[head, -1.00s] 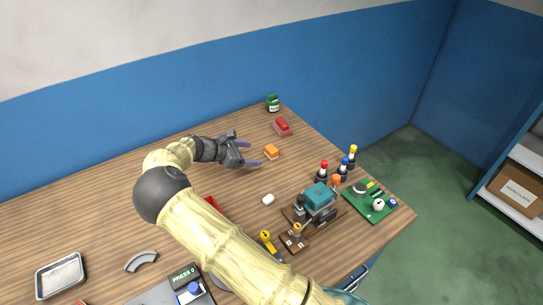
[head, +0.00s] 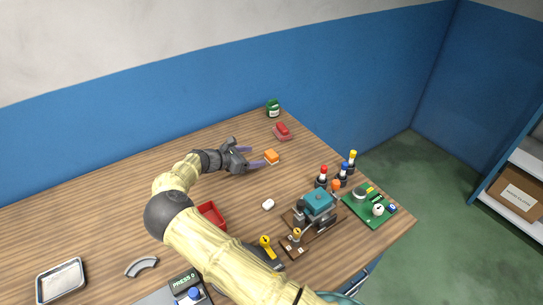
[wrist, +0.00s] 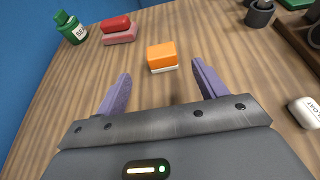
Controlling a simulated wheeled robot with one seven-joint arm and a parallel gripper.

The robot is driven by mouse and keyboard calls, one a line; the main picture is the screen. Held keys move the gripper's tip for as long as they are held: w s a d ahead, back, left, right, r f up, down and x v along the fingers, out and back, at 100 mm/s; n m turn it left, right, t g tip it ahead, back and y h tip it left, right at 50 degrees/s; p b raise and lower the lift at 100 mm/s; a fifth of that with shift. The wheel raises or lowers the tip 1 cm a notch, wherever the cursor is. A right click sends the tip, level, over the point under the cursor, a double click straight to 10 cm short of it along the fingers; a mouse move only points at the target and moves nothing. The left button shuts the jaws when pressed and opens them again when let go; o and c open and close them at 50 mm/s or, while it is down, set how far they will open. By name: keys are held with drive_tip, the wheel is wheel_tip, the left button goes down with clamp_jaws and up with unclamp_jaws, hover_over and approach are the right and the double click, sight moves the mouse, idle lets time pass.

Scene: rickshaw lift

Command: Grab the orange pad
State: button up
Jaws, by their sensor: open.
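The orange pad (head: 271,156) is a small orange block with a pale layer underneath, lying on the wooden table. In the wrist view the orange pad (wrist: 162,55) sits ahead of my fingertips, between the lines of the two fingers. My gripper (head: 257,157) is open and empty, with its purple fingers pointing toward the pad. In the wrist view my gripper (wrist: 161,72) shows both fingers spread wide, one to each side, with the pad just beyond their tips.
A red pad (head: 282,131) and a green jar (head: 273,108) stand farther back. A white block (head: 268,204) lies nearer. A teal machine (head: 318,203), several bottles and a green board (head: 370,205) are at the right. A red tray (head: 212,216) is beside my arm. The table around the pad is clear.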

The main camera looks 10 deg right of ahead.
sight(270, 154)
drive_tip(key=p+x, duration=0.1)
drive_tip(key=x, duration=0.4)
drive_tip(key=shift+w+d+f, duration=0.15)
drive_tip(key=shift+d+f, duration=0.05)
drive_tip(key=shift+d, duration=0.05)
drive_tip(key=shift+w+d+f, duration=0.1)
drive_tip(key=shift+d, duration=0.4)
drive_tip(key=p+x, duration=0.1)
drive_tip(key=x, duration=0.3)
drive_tip(key=shift+d+p, duration=0.1)
drive_tip(key=shift+p, duration=0.2)
drive_tip(key=c, duration=1.1)
drive_tip(key=shift+o, duration=0.2)
